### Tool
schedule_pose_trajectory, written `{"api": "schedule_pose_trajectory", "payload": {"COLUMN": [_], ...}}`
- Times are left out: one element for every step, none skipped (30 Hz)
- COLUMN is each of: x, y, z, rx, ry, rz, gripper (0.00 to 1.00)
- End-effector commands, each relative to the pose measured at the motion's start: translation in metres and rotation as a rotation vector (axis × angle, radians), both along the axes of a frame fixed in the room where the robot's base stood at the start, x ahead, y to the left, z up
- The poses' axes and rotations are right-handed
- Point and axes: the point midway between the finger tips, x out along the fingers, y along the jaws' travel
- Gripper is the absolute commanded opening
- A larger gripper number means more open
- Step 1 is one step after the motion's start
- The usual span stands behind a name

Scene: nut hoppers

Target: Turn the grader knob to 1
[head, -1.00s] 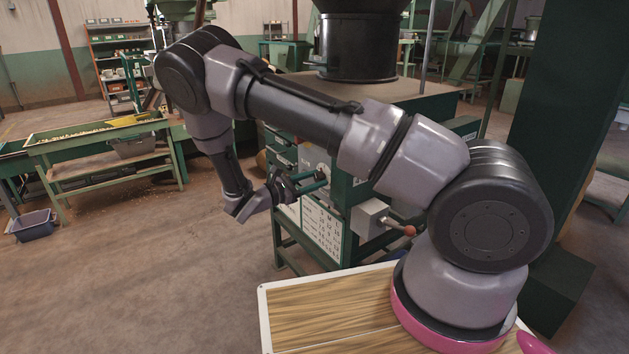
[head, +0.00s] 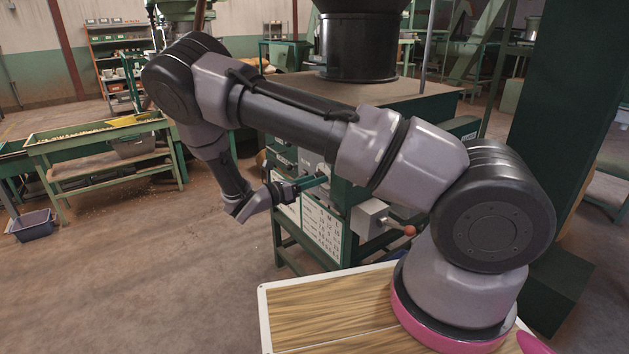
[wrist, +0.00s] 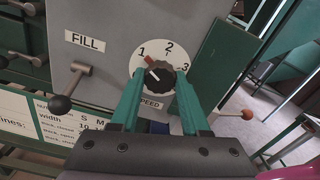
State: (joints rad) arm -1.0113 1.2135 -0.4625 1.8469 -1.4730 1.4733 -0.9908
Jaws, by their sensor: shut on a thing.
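In the wrist view a dark round knob (wrist: 161,79) sits on a white dial (wrist: 172,56) marked 1, 2 and 3, with a plate below reading SPEED. I see no grader label. A red mark at the knob's upper left points about at the 1, and a short white mark shows on the knob's face. The green fingers of my gripper (wrist: 160,80) are on either side of the knob, shut on it. In the head view my gripper (head: 318,182) reaches the front of the green machine (head: 350,195); the knob is hidden there.
Left of the dial is a FILL label (wrist: 86,42) above a lever with a dark ball (wrist: 60,104). A lever with a red-orange ball (head: 409,230) sticks out at the machine's right. A green sorting table (head: 95,150) stands left. The floor between is clear.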

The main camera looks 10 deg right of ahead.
Motion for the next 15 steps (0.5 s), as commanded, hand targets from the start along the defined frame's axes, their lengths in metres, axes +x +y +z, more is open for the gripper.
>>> {"api": "schedule_pose_trajectory", "payload": {"x": [0.0003,0.0003,0.0003,0.0003,0.0003,0.0003,0.0002,0.0002,0.0002,0.0003,0.0003,0.0003,0.0003,0.0002,0.0002], "y": [0.0007,0.0006,0.0006,0.0006,0.0008,0.0008,0.0007,0.0007,0.0007,0.0008,0.0008,0.0008,0.0008,0.0007,0.0007], "z": [0.0000,-0.0001,-0.0001,-0.0001,-0.0002,-0.0002,-0.0001,-0.0001,-0.0001,-0.0002,-0.0002,-0.0002,-0.0002,-0.0001,-0.0001], "rx": [-0.001,-0.001,-0.001,-0.001,-0.001,-0.001,-0.001,-0.001,-0.001,-0.001,-0.001,-0.001,-0.001,-0.001,-0.001], "ry": [0.003,0.004,0.005,0.005,0.005,0.005,0.005,0.005,0.005,0.005,0.005,0.005,0.005,0.005,0.005], "rz": [0.002,0.002,0.002,0.002,0.002,0.002,0.002,0.002,0.002,0.002,0.002,0.002,0.002,0.002,0.002], "gripper": [0.00,0.00,0.00,0.00,0.00,0.00,0.00,0.00,0.00,0.00,0.00,0.00,0.57,0.58,0.58]}}
